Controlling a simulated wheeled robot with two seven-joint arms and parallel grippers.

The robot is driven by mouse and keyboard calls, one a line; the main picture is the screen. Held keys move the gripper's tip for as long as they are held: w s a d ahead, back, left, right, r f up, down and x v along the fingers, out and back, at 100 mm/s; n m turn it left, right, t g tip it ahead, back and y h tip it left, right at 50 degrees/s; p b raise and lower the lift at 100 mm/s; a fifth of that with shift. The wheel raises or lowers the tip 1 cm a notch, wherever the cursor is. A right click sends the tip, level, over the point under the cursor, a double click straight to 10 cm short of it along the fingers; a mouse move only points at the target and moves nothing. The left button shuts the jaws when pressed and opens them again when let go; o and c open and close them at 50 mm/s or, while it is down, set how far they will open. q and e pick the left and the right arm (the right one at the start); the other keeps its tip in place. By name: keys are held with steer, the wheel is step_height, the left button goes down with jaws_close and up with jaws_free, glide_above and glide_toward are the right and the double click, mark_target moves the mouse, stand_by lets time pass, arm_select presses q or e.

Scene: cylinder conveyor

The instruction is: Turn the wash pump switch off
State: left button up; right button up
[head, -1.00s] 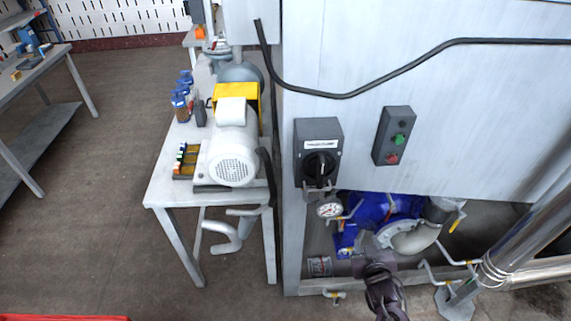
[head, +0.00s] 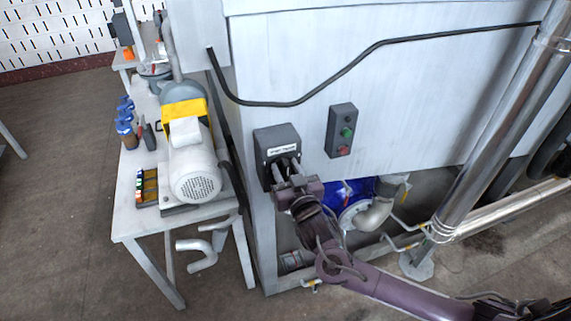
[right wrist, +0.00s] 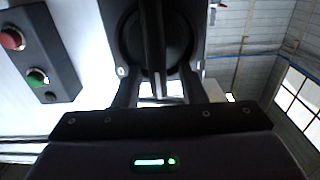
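The wash pump switch (head: 265,138) is a dark grey box with a white label on the corner of the pale metal cabinet; its label is too small to read surely. My right gripper (head: 286,167) is in front of its lower part and hides most of the rotary knob. In the right wrist view the black knob handle (right wrist: 153,40) stands upright in the picture, between the two fingers of my right gripper (right wrist: 156,84). The fingers are apart, one on each side, with gaps visible beside the handle. My left gripper is not in view.
A push-button box (head: 341,131) with green and red buttons is right of the switch. A black cable (head: 300,103) runs above. A blue pump (head: 338,192) sits below. A table (head: 125,222) with a white motor (head: 193,172) stands left. Steel pipes (head: 480,150) are at right.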

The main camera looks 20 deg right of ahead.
steer(key=shift+w, duration=0.25)
jaws_close()
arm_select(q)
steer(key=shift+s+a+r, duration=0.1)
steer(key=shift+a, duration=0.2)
